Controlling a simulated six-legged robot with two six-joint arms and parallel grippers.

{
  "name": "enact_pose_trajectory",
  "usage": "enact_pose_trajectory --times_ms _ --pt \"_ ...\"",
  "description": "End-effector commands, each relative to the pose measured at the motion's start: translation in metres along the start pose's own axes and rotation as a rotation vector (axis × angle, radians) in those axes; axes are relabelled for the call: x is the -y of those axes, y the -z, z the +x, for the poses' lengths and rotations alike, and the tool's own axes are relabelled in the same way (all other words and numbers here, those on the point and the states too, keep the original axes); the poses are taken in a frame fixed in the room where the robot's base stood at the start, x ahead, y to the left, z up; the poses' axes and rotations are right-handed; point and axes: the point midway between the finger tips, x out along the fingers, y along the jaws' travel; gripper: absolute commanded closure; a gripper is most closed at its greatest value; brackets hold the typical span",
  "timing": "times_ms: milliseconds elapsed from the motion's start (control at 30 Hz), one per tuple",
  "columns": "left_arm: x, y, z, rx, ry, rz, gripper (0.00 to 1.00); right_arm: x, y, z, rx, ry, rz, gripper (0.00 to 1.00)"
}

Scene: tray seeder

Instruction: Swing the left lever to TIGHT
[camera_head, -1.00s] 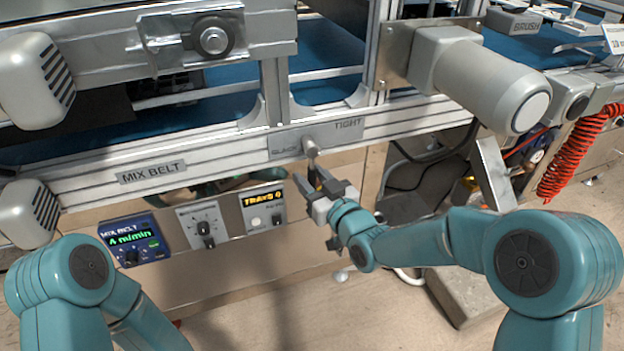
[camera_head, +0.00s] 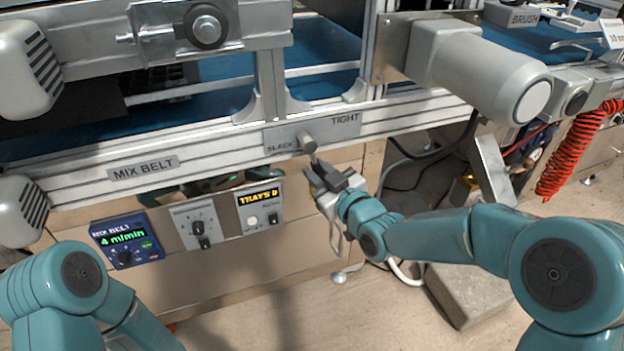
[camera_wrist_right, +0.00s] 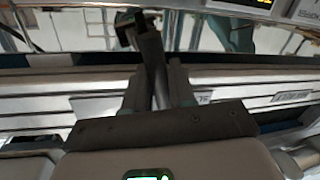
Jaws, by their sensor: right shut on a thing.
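The lever (camera_head: 309,146) hangs from a round grey pivot on the rail plate, between the words SLACK on the left and TIGHT on the right. Its handle points down and slightly right, to neither word. My right gripper (camera_head: 323,178) is shut on the lower part of the handle, below the plate. In the right wrist view the dark lever bar (camera_wrist_right: 152,50) stands between the two fingers of the right gripper (camera_wrist_right: 158,88). The fingers hide part of the handle. My left arm shows at the lower left, but its gripper is out of view.
The MIX BELT sign (camera_head: 143,168) is on the rail to the left. Below it are a belt-speed display (camera_head: 126,240), a knob panel (camera_head: 194,222) and a TRAYS counter (camera_head: 261,210). A grey motor (camera_head: 492,75) juts out at the upper right. A red coiled hose (camera_head: 573,150) hangs at far right.

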Motion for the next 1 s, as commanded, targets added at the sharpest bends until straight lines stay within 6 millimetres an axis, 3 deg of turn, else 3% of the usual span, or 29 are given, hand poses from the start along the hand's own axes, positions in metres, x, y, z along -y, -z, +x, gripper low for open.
enact_pose_trajectory --times_ms 500,1000 --pt "0.007 0.015 0.022 -0.053 -0.002 0.013 0.57 -0.022 0.001 -0.005 0.062 0.001 -0.296 1.00" --pt "0.007 0.018 0.024 -0.061 -0.003 0.014 0.57 -0.026 0.003 -0.005 0.072 0.001 -0.342 1.00"
